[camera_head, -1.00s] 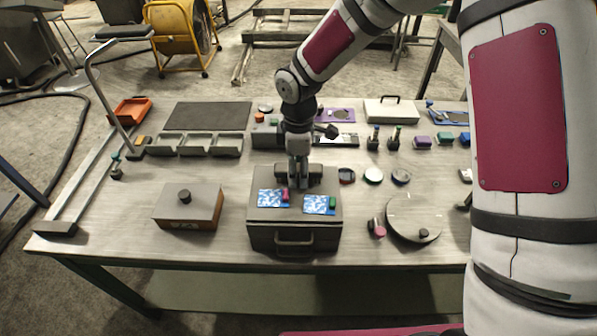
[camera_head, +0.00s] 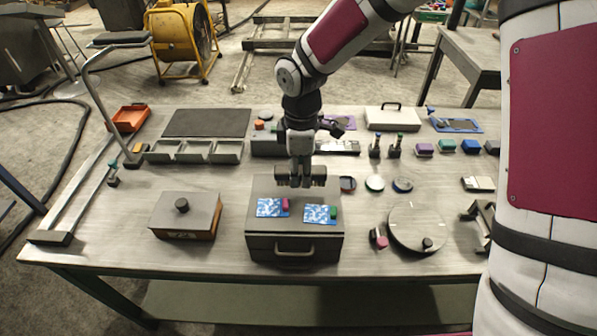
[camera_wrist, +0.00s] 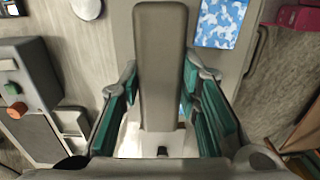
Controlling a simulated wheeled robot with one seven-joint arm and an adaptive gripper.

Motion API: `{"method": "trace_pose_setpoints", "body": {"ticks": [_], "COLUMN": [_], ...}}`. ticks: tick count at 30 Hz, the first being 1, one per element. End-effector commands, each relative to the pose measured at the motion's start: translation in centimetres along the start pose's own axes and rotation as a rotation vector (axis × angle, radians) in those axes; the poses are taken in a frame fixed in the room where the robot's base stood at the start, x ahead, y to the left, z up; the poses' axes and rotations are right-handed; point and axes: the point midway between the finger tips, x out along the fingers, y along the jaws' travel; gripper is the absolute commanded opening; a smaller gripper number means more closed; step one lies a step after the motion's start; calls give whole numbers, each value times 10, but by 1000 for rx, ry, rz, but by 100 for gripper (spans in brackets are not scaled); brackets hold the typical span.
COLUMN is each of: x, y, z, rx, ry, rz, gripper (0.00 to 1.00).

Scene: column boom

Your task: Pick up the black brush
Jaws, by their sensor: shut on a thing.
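My gripper (camera_head: 301,181) is shut on the black brush (camera_head: 318,173), over the rear part of the grey drawer box's top. The brush shows as a dark bar sticking out on both sides of the fingers, with brownish bristles under it. In the wrist view the brush (camera_wrist: 160,40) is a long grey-looking bar between the teal finger pads of my gripper (camera_wrist: 160,85). The brush seems slightly above the box; the exact gap cannot be told.
The drawer box (camera_head: 294,241) carries two blue patterned cards with a pink block (camera_head: 285,204) and a green block (camera_head: 333,212). A lidded box (camera_head: 187,216) stands left, a round turntable (camera_head: 410,222) right. Trays and bottles line the back. Bare table lies between the boxes.

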Motion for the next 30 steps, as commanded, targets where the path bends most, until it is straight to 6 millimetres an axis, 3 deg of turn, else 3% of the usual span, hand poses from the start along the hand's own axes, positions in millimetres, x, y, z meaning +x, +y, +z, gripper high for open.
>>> {"method": "trace_pose_setpoints", "body": {"ticks": [9, 15, 21, 30], "x": [-9, -12, -14, -14], "y": [-79, -117, -135, -139], "z": [26, 38, 44, 45], "rx": [-1, 0, -1, 0], "ry": [-3, -1, 0, 0], "rz": [1, 1, 1, 0], "gripper": [0, 0, 0, 0]}}
